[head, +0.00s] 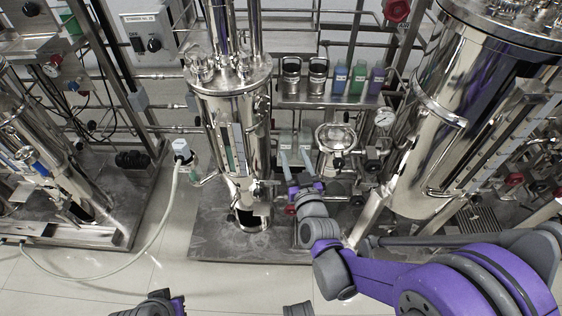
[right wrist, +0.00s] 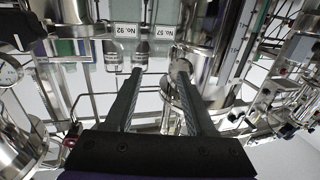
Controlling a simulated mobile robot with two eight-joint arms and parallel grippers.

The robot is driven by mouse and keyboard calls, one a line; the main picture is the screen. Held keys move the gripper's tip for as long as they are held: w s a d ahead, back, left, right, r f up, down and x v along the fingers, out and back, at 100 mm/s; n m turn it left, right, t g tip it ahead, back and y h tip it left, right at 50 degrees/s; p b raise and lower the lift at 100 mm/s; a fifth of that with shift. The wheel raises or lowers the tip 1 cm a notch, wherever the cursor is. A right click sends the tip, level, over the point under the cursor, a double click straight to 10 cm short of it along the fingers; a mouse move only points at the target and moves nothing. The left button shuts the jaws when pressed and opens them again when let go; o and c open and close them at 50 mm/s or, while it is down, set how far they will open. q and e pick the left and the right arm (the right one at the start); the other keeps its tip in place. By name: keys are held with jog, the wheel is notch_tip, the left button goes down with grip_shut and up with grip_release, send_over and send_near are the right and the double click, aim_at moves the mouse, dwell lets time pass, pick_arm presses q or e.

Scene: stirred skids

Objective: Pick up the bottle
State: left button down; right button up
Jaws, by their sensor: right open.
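Two pale, clear bottles with white labels stand side by side on the rack behind my right gripper (head: 292,156), the left one (head: 285,138) and the right one (head: 305,140). In the right wrist view, which looks upside down, they show as bottles labelled No 92 (right wrist: 112,48) and No 57 (right wrist: 140,48). My right gripper also shows there (right wrist: 160,69), open with nothing between its fingers. Its fingertips point towards the bottles; I cannot tell the exact gap. Only a small part of my left arm shows at the bottom edge in the head view.
Blue (head: 340,79), green (head: 358,79) and purple (head: 376,80) bottles stand on a shelf beside two steel cups (head: 291,76). A steel vessel (head: 232,110) stands close left of my right gripper. A large tank (head: 445,120) stands to the right.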

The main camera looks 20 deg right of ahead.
aim_at(287, 137)
jog(key=w, duration=0.5)
jog(key=shift+w+d+f, duration=0.1)
jog(key=shift+d+f, duration=0.2)
jog(key=w+b, duration=0.1)
jog(key=w, duration=0.4)
jog(key=shift+w+f, duration=0.15)
jog(key=shift+w, duration=0.25)
grip_shut()
